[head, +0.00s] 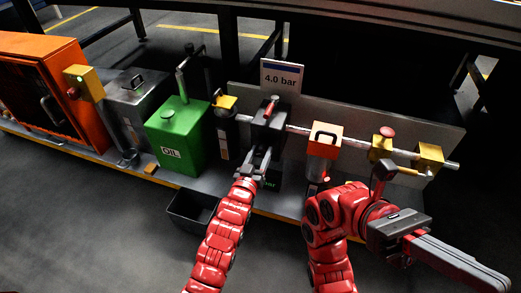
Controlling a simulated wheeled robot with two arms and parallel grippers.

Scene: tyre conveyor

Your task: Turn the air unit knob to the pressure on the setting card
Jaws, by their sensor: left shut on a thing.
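The setting card (283,77) stands upright behind the air unit and reads 4.0 bar. The air unit (269,115) is a dark block on a horizontal pipe, with a red-tipped handle on top. My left gripper (259,158) is at the front of this block, shut on the knob, which its fingers mostly hide. A dark display (271,184) below has green characters. Only "bar" shows; my gripper covers the number. My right gripper (455,262) is at the lower right, away from the unit; whether its fingers are apart is unclear.
A green oil can (179,134) stands left of the unit. An orange-topped part (325,140) and yellow valve blocks (428,157) sit along the pipe to the right. A black bin (190,208) is beside my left arm.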

